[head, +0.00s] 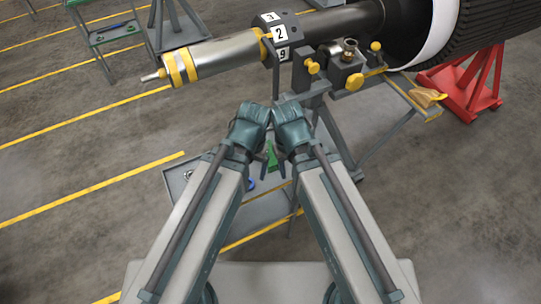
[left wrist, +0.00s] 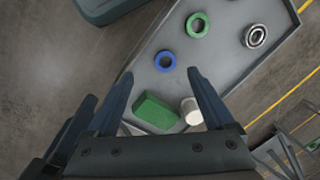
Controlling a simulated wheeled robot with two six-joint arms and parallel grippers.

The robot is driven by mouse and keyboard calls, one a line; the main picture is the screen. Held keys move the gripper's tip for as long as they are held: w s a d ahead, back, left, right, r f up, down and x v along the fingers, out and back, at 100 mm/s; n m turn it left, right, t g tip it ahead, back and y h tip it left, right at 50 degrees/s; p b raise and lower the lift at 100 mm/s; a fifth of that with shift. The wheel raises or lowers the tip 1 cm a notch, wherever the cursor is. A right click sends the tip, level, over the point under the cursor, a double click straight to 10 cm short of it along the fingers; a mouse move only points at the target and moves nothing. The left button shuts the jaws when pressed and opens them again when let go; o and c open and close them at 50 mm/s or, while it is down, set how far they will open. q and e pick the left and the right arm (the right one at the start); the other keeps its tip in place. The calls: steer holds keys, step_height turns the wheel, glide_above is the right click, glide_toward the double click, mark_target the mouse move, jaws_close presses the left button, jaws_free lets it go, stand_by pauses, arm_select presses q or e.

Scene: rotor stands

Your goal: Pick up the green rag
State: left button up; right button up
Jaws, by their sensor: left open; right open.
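The green rag (left wrist: 155,110) is a folded block lying on the grey tray table (left wrist: 232,50) in the left wrist view. A bit of green (head: 271,157) shows between my grippers in the head view and looks like the same rag. My left gripper (left wrist: 160,76) is open, its two fingers on either side of the rag in the picture; contact cannot be told. In the head view it is mostly hidden behind its wrist. My right gripper (head: 284,158) is open near the tray's right end, pointing down, partly hidden by its own wrist.
On the tray lie a white cylinder (left wrist: 191,111) right beside the rag, a blue ring (left wrist: 165,61), a green ring (left wrist: 197,25) and a metal bearing (left wrist: 255,36). The large rotor (head: 225,57) on its stand is ahead.

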arm_select(q)
steer(key=shift+o, duration=1)
steer(key=w+d+r+n+p, duration=0.1)
steer(key=w+r+n+p, duration=0.1)
steer(key=w, duration=0.4)
steer(key=shift+d+n, duration=0.2)
steer(key=shift+n, duration=0.5)
steer(key=r+n+h+p, duration=0.1)
steer(key=r+n+p, duration=0.1)
steer(key=n, duration=0.4)
glide_above(270, 152)
steer(key=f+b, duration=0.5)
steer(key=s+f+b, duration=0.1)
steer(key=f+b, duration=0.2)
steer(key=shift+a+f, duration=0.2)
steer(key=shift+f, duration=0.05)
steer(key=shift+f+b, duration=0.3)
steer(key=shift+b, duration=0.15)
step_height(270, 152, down, 5)
steer(key=b, duration=0.5)
steer(key=shift+w+d+f, duration=0.1)
steer(key=shift+d+f, duration=0.05)
